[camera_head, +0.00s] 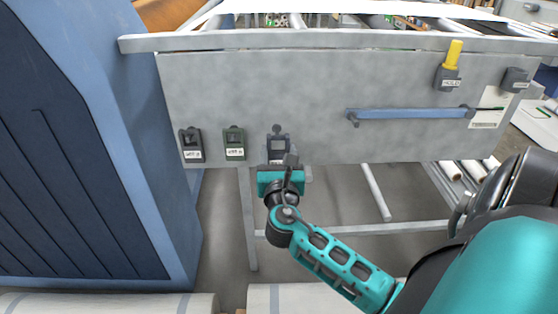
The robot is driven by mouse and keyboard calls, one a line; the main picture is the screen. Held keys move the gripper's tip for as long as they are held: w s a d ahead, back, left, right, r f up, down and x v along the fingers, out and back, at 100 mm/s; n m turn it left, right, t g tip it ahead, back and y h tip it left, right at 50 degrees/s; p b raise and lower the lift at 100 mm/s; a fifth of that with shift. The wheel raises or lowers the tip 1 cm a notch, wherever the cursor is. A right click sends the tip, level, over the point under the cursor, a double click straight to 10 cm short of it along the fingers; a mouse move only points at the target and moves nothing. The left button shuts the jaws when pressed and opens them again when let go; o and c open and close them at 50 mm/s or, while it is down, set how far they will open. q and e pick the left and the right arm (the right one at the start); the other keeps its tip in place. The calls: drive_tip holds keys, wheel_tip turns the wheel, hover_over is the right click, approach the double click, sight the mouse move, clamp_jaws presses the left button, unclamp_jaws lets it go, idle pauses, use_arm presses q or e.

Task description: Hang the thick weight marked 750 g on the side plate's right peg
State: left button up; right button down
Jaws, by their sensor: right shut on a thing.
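The grey side plate (320,82) spans the view. Three weights show in a row along its lower left: a black one (190,143) and a green one (235,140), both with white labels too small to read surely, and a dark blue-grey one (278,144). The dark blue-grey weight is rightmost of the three, with a small dark knob or peg end at its top. My right gripper (284,168) is at its lower part, shut on it, and covers much of its label. I cannot tell whether it rests on a peg. My left gripper is not in view.
A yellow-handled lever (454,52) with a dark labelled block and another dark block (515,78) sit at the plate's right. A blue bar (410,113) runs across the plate. A large blue cabinet (70,130) stands close on the left. Frame rails lie below the plate.

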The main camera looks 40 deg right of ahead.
sight(278, 150)
drive_tip(key=shift+f+b+x, duration=0.2)
drive_tip(key=shift+b+x, duration=0.1)
drive_tip(key=shift+x, duration=0.65)
drive_tip(key=shift+f+b+x, duration=0.2)
drive_tip(key=shift+b+x, duration=0.15)
drive_tip(key=shift+x, duration=0.65)
drive_tip(key=shift+f+b+x, duration=0.2)
drive_tip(key=shift+b+x, duration=0.1)
drive_tip(key=shift+x, duration=0.65)
drive_tip(key=shift+w+d, duration=0.1)
drive_tip(key=c, duration=0.5)
unclamp_jaws()
drive_tip(key=shift+o, duration=1.3)
drive_tip(key=shift+f, duration=0.35)
drive_tip(key=v, duration=1.3)
drive_tip(key=shift+r, duration=0.2)
